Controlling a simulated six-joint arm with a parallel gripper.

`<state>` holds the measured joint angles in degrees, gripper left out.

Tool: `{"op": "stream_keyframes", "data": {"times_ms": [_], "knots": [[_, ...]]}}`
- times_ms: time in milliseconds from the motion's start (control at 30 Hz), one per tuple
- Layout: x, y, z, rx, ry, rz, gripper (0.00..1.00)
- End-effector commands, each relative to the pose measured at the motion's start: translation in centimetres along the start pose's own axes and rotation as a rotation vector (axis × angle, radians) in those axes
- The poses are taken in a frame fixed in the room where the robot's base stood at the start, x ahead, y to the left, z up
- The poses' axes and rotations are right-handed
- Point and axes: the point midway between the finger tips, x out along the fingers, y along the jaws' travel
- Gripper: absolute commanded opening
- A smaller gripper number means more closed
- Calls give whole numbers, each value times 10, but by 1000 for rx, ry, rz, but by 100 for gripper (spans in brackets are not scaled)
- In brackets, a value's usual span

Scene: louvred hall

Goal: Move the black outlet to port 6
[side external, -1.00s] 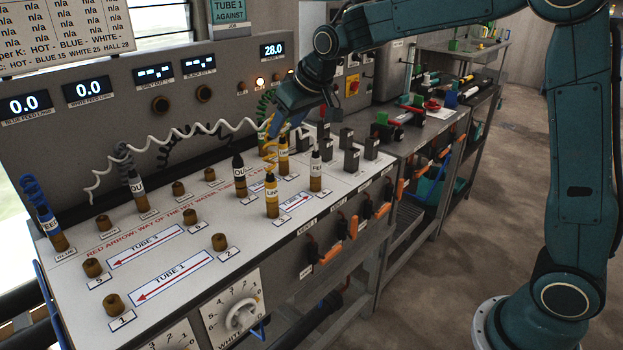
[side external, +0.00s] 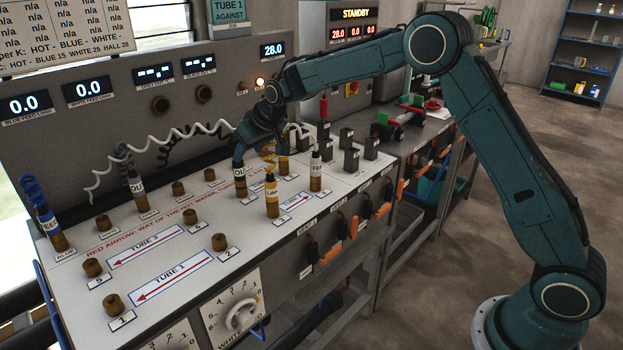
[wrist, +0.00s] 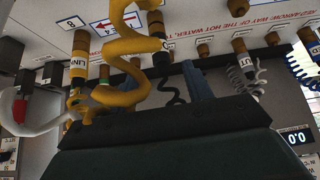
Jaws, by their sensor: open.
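The black outlet (side external: 239,184), a brown plug with an "OU" label, stands upright on the bench top in the side view. In the wrist view my gripper (wrist: 172,75) has a finger on either side of that end; contact cannot be told. Port 6 (side external: 190,217) is a bare brown stub beside a "6" label, left of and nearer than the outlet.
A coiled yellow hose (wrist: 125,60) crosses near my gripper in the wrist view. A white coiled hose (side external: 180,132) hangs behind. Bare stubs (side external: 219,242) stand at the front.

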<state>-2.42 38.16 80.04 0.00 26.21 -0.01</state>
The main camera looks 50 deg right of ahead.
Motion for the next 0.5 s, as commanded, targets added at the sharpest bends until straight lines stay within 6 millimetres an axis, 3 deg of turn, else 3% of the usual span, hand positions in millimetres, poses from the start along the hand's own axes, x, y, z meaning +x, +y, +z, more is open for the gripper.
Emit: {"op": "stream_keyframes", "data": {"times_ms": [500], "knots": [[34, 0, 0, 0, -1, 0, 50]]}}
